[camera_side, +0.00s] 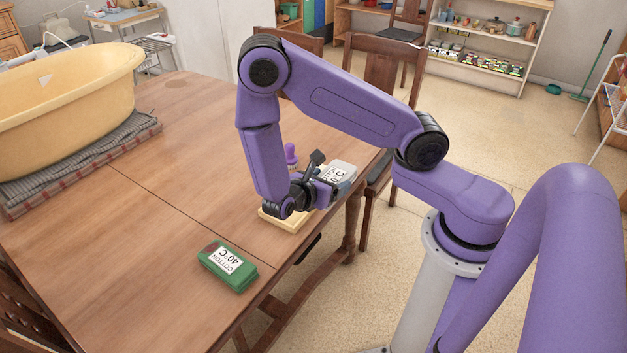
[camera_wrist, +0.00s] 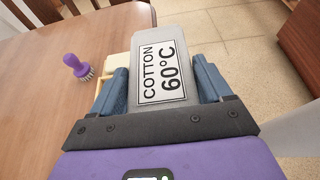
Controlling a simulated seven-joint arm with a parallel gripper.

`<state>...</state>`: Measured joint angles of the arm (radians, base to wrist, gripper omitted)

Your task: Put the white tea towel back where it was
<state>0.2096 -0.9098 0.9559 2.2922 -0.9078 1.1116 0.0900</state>
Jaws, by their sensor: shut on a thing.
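The white tea towel (camera_wrist: 150,43) is a pale grey-white folded block with a label reading "COTTON 60°C". It also shows in the side view (camera_side: 343,168), by the right edge of the table. My gripper (camera_wrist: 161,80) is shut on it, with one blue finger on each side. In the side view my gripper (camera_side: 332,181) is low, near a cream board or tray (camera_side: 284,221) on the table; my wrist hides part of this. I cannot tell whether the towel touches anything below it.
A purple-handled brush (camera_wrist: 76,65) stands left of the towel. A green block (camera_side: 229,266) labelled "COTTON 40°C" lies nearer the front of the wooden table (camera_side: 150,195). A yellow tub (camera_side: 75,90) stands on a folded cloth at left. Chairs (camera_side: 380,75) stand along the far edge.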

